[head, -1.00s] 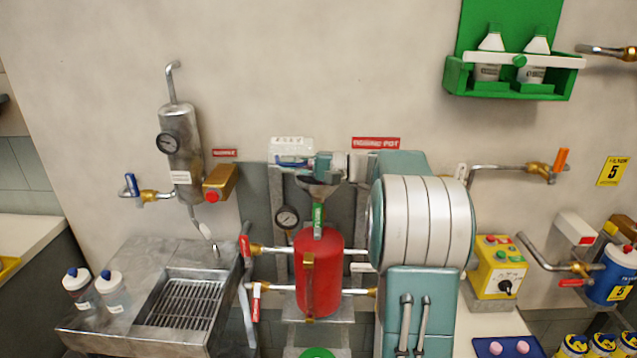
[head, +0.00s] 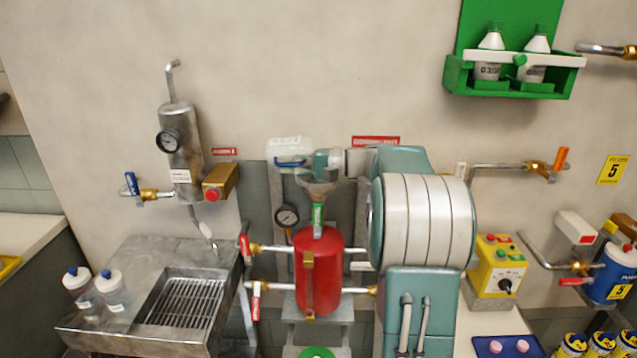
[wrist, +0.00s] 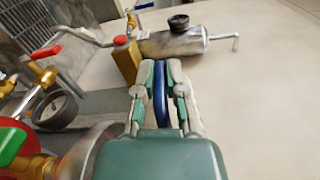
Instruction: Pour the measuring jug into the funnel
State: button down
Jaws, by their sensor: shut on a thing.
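The measuring jug (head: 288,146) is a pale, see-through vessel with a blue handle, in the head view just above and left of the funnel. My gripper (head: 308,161) is shut on the handle. In the wrist view the blue handle (wrist: 160,92) stands between the two fingers of my gripper (wrist: 160,75); the jug's body is not clear there. The grey funnel (head: 318,192) sits on top of the red pot (head: 318,270), just below my gripper, its top partly hidden by my arm. I cannot make out any stream or the liquid level.
A pressure gauge (head: 287,217) stands left of the funnel. Pipes with red-handled valves (head: 246,250) run to the pot. A steel cylinder (head: 180,140) and brass box (head: 221,180) are on the wall at left. A steel sink (head: 185,300) and two bottles stand below.

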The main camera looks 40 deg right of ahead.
jog(key=shift+w+a+f+g+h, duration=0.15)
jog(key=shift+f+g+h, duration=0.15)
jog(key=shift+h, duration=0.1)
jog(key=shift+w+a+f+g+h, duration=0.35)
jog(key=shift+w+a+g+h, duration=0.15)
jog(key=shift+a+h, duration=0.25)
jog(key=shift+w+a+r+g+h+b, duration=0.15)
jog(key=shift+r+g+h+b, duration=0.2)
jog(key=shift+g+h, duration=0.35)
jog(key=shift+f+g+h, duration=0.15)
jog(key=shift+g+h, duration=0.75)
jog(key=shift+h, duration=0.35)
jog(key=w+a+f+g+h+b, duration=0.2)
jog(key=w+a+f+g+h, duration=0.1)
jog(key=f+g+h, duration=0.2)
jog(key=shift+a+g+h, duration=0.3)
jog(key=shift+a+h, duration=0.1)
jog(key=shift+h, duration=0.8)
